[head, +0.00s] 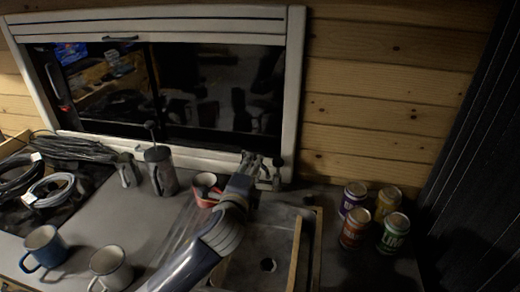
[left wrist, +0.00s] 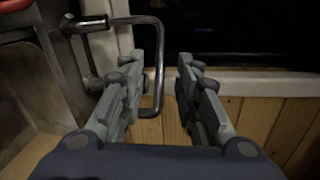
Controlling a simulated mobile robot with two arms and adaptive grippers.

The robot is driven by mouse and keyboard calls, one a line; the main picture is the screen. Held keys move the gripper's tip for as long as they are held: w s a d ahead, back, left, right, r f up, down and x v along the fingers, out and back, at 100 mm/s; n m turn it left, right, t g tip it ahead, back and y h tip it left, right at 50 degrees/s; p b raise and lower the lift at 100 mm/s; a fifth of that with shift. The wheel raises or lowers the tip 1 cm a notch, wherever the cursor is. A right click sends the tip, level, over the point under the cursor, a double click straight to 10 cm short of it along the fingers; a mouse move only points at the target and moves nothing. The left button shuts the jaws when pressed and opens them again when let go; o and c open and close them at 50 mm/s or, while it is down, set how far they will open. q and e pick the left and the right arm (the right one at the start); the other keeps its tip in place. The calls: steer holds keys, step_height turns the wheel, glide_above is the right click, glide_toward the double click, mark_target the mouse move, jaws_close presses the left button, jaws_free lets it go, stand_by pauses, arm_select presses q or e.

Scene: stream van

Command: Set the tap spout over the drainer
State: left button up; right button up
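My left gripper (head: 258,160) reaches over the back edge of the sink, below the window frame. In the left wrist view its two fingers (left wrist: 160,70) are apart. The tap's bent metal spout (left wrist: 158,62) shows between them, closer to the left finger; I cannot tell whether they touch. The tap body (left wrist: 88,25) stands left of the fingers. In the head view the gripper and arm mostly hide the tap. The sink (head: 250,240) has a round drain hole (head: 268,265); I cannot clearly tell the drainer apart. My right gripper is not in view.
Several cans (head: 390,232) stand right of the sink, past a wooden edge (head: 296,255). Coiled cables (head: 50,187) lie far left.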

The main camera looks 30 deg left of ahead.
arm_select(q)
steer(key=x, duration=0.4)
steer(key=shift+w+a+r+p, duration=0.1)
steer(key=shift+w+a+p, duration=0.05)
steer(key=shift+w+p, duration=0.25)
steer(key=x, duration=0.4)
steer(key=c, duration=0.7)
jaws_close()
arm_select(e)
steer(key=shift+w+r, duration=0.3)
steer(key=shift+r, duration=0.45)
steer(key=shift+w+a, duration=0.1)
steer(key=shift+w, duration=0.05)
